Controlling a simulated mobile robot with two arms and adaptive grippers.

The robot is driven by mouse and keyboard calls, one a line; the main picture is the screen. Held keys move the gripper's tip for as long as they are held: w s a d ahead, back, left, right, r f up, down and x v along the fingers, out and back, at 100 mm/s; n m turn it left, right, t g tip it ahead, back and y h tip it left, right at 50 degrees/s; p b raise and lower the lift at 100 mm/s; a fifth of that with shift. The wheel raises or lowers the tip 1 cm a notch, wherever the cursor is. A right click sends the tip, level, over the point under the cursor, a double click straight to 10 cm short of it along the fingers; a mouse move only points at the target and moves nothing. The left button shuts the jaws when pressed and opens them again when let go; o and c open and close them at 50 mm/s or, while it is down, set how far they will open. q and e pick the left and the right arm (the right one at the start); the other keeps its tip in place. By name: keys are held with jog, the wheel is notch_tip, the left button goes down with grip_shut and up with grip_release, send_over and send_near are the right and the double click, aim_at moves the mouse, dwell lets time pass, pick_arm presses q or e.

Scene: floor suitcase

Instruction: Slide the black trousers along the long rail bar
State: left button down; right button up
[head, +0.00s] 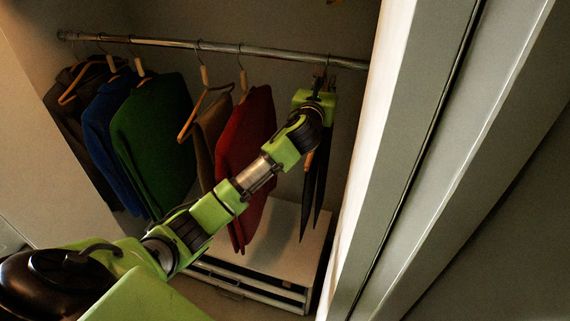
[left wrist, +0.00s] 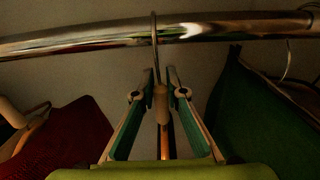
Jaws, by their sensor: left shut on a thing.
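The black trousers (head: 317,190) hang near the right end of the visible long rail bar (head: 270,52). My left gripper (head: 320,80) is just under the rail, above the trousers. In the left wrist view my left gripper (left wrist: 160,95) is shut on the neck of a hanger (left wrist: 161,103), with one finger on each side. The hanger's hook goes up over the rail bar (left wrist: 100,41). The trousers themselves are mostly hidden in the left wrist view. My right gripper is not in view.
Red (head: 246,150), brown (head: 211,135), green (head: 152,140), blue (head: 113,140) and dark garments hang to the left. The left wrist view shows a dark green garment (left wrist: 250,120) at right. A white drawer unit (head: 275,235) stands below. A pale panel (head: 385,120) closes off the right.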

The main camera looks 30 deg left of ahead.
pick_arm(q)
jog(key=shift+d, duration=0.1)
jog(key=shift+w+d+p, duration=0.15)
jog(key=shift+w+d, duration=0.1)
jog(key=shift+d, duration=0.75)
jog(key=shift+w+d+p, duration=0.15)
jog(key=shift+w+d, duration=0.1)
jog(key=shift+d, duration=0.75)
jog(key=c, duration=2)
grip_release()
jog(key=shift+o, duration=0.2)
jog(key=v, duration=1.2)
jog(key=shift+f, duration=0.1)
